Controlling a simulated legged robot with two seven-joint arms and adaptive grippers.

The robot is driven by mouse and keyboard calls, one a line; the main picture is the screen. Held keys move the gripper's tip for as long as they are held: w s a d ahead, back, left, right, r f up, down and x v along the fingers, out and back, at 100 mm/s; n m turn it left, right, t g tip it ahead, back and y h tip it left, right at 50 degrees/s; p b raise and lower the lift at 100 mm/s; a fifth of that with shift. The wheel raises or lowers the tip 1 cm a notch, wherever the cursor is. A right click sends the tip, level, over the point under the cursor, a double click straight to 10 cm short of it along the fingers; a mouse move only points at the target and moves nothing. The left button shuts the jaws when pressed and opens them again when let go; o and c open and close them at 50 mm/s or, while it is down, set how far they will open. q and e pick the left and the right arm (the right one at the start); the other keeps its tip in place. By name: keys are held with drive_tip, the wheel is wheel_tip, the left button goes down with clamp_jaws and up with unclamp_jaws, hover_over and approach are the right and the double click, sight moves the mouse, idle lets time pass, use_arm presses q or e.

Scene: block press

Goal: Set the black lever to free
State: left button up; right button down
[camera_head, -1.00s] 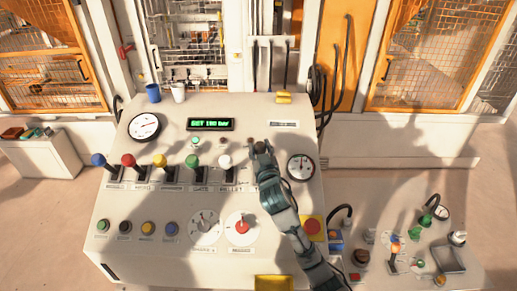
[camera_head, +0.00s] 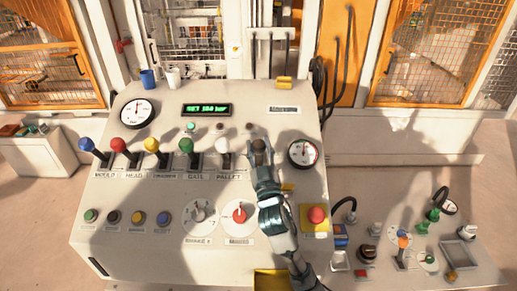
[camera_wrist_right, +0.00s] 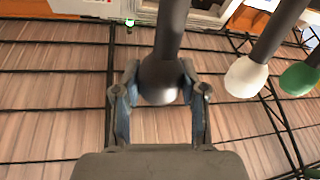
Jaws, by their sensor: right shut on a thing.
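The black lever's round knob (camera_wrist_right: 160,82) sits between the two fingers of my right gripper (camera_wrist_right: 160,95) in the wrist view, with its dark shaft rising above. In the head view the black knob (camera_head: 259,145) shows at the tip of my right gripper (camera_head: 260,158), at the right end of the lever row. My right gripper is shut on this knob. The gripper and arm hide the lever's base and its label. My left gripper is not in view.
Left of it stand the white lever (camera_head: 223,146), green lever (camera_head: 186,146), yellow lever (camera_head: 151,145), red lever (camera_head: 118,145) and blue lever (camera_head: 86,145). A gauge (camera_head: 302,153) is close on the right. Dials and a red stop button (camera_head: 316,215) lie nearer.

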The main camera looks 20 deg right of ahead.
drive_tip(key=shift+s+a+f, duration=0.3)
drive_tip(key=shift+s+f, duration=0.4)
drive_tip(key=shift+f, duration=0.15)
drive_tip(key=shift+s+a+f, duration=0.25)
drive_tip(key=shift+s+f, duration=0.75)
drive_tip(key=shift+s, duration=0.15)
drive_tip(key=c, duration=0.6)
unclamp_jaws()
drive_tip(key=shift+c, duration=0.2)
drive_tip(key=shift+a+r, duration=0.1)
drive_tip(key=v, duration=1.1)
drive_tip(key=shift+s, duration=0.4)
drive_tip(key=shift+a, duration=0.1)
